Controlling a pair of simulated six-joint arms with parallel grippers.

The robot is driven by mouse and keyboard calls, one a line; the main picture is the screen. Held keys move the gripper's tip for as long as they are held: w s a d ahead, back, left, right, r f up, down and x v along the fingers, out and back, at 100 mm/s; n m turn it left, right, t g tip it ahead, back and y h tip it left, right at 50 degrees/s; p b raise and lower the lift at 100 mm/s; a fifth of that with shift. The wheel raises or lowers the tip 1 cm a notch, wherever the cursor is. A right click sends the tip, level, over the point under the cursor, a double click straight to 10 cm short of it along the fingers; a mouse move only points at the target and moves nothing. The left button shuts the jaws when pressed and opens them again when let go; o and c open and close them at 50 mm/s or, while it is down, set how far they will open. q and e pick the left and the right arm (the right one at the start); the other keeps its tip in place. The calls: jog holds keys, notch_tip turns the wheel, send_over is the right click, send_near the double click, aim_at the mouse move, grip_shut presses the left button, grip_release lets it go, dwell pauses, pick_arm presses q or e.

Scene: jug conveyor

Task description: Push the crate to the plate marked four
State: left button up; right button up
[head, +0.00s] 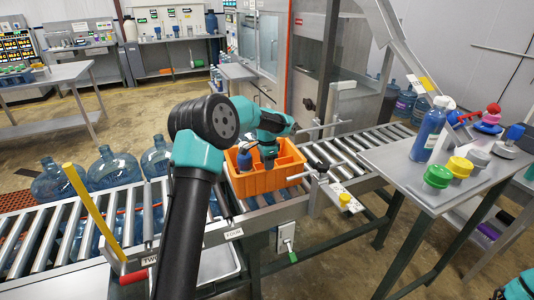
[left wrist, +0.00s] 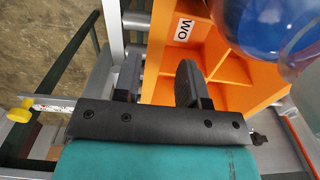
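The orange crate (head: 262,183) sits on the roller conveyor, with divided compartments and a blue object (head: 245,160) in its left part. The plate marked FOUR (head: 234,234) is on the conveyor's near rail, just left of and in front of the crate. My left gripper (head: 268,160) is over the crate. In the left wrist view its fingers (left wrist: 158,85) are apart, one over a crate compartment and one outside, with the orange wall (left wrist: 155,70) showing between them. Whether they touch it I cannot tell. My right gripper is not in view; only a teal arm part shows.
A plate marked TWO (head: 150,261) is further left on the rail, near a yellow bar (head: 92,212). Large blue jugs (head: 115,168) stand behind the conveyor. A metal table (head: 425,175) at right holds a blue bottle (head: 428,130) and coloured knobs. A metal fixture (head: 318,178) stands right of the crate.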

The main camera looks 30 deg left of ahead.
pick_arm(q)
send_over(267, 191)
notch_tip(267, 191, down, 7)
jog(key=shift+w+a+f, duration=0.1)
jog(key=shift+w+f, duration=0.05)
jog(key=shift+f, duration=0.05)
jog(key=shift+c, duration=0.4)
grip_shut()
